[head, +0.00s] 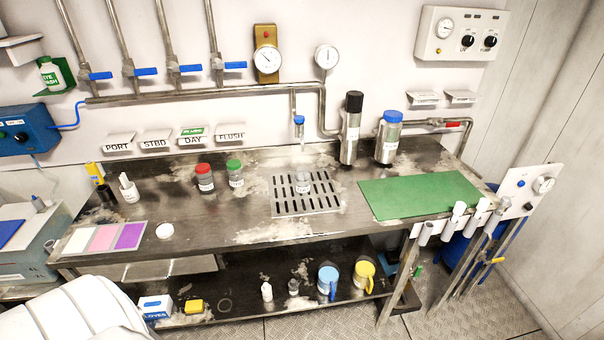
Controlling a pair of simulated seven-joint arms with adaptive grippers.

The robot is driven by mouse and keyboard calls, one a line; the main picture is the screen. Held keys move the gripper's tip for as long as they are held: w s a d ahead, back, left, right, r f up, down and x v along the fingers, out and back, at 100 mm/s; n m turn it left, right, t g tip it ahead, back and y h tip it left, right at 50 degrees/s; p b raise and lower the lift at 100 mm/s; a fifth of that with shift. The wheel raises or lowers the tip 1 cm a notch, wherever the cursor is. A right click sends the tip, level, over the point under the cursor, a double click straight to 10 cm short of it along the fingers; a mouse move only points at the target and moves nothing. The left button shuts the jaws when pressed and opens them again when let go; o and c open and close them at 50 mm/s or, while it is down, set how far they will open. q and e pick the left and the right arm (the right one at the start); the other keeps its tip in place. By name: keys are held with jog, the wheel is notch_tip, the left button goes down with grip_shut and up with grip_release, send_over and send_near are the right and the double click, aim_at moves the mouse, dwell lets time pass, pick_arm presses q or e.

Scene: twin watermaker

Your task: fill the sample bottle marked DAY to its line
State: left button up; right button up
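A small clear bottle (303,186) with a white label stands on the slotted drain grate (328,205), below a tap with a blue handle (299,120). Its label and any fill line are too small to read, and I cannot tell its water level or whether water is running. A red-capped bottle (204,178) and a green-capped bottle (235,173) stand on the bench to the left. A wall holder marked DAY (193,140) carries a green tag, among holders marked PORT, STBD and FLUSH. Neither gripper is in the head view.
A green mat (420,195) covers the right of the steel bench (200,225). A tall black-topped cylinder (351,130) and a blue-topped canister (388,137) stand behind the grate. A white round lid (165,231) lies front left. Blue-handled valves (229,65) line the wall.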

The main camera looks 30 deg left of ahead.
pick_arm(q)
grip_shut()
jog(key=c, duration=0.8)
grip_release()
jog(key=shift+a, duration=0.1)
